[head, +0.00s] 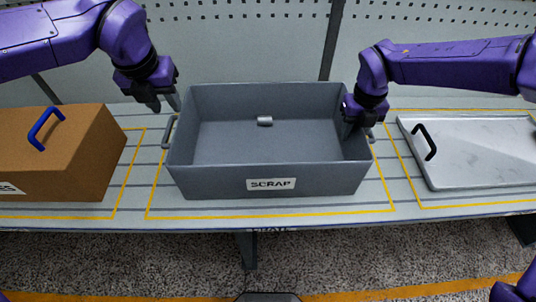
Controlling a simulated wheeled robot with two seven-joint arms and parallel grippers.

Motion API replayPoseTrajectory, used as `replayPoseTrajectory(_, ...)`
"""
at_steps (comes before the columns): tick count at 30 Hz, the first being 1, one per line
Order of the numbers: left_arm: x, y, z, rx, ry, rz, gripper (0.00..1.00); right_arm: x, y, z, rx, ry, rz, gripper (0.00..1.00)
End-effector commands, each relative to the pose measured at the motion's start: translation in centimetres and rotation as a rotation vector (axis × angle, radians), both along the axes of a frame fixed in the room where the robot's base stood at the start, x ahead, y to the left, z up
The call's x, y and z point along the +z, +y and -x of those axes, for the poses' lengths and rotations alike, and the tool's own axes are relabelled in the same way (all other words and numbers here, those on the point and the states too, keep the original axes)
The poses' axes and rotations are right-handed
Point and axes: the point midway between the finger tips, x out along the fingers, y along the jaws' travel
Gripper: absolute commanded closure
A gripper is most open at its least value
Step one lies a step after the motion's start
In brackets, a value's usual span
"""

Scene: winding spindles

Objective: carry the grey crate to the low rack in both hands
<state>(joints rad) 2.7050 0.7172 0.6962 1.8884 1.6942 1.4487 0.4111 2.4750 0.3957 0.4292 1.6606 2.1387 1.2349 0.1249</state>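The grey crate (205,177), labelled SCRAP, stands upright on the slatted bench inside a yellow outline. It has a handle at each end; the left handle (170,131) is clear of my gripper. My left gripper (163,103) is above and behind that handle, fingers apart and empty. My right gripper (353,125) is down at the crate's right end, with a dark finger inside the wall by the right handle (371,136). Its grip is partly hidden, so I cannot tell whether it holds anything. I cannot make out a low rack.
A small grey cylinder (265,120) lies in the crate. A brown box (85,160) with a blue handle stands left on the bench. A pale tray or lid (470,150) with a black handle lies right. A perforated panel (250,50) stands behind. Speckled floor (160,262) shows in front.

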Motion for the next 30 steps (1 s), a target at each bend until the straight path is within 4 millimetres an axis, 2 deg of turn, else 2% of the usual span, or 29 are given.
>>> replayPoseTrajectory(4, 0.0, 0.0, 0.0, 0.0, 0.0, 0.0, 0.63, 2.9, 0.0, -0.1, -0.003, -0.007, -0.002, 0.63)
replayPoseTrajectory(9, 0.0, 0.0, 0.0, 0.001, 0.0, 0.0, 0.63, 7.4, 0.0, -0.1, -0.002, -0.008, -0.002, 0.63)
replayPoseTrajectory(15, 0.0, 0.0, 0.0, 0.001, 0.0, 0.0, 0.63, 10.9, 0.0, -0.1, -0.001, -0.005, -0.001, 0.63)
replayPoseTrajectory(19, 0.0, 0.0, 0.0, 0.001, 0.0, 0.0, 0.63, 11.7, 0.0, 0.0, 0.0, -0.003, 0.0, 0.63)
replayPoseTrajectory(30, 0.0, 0.0, 0.0, 0.0, 0.0, 0.0, 0.63, 11.7, 0.0, 0.0, 0.0, -0.003, 0.0, 0.63)
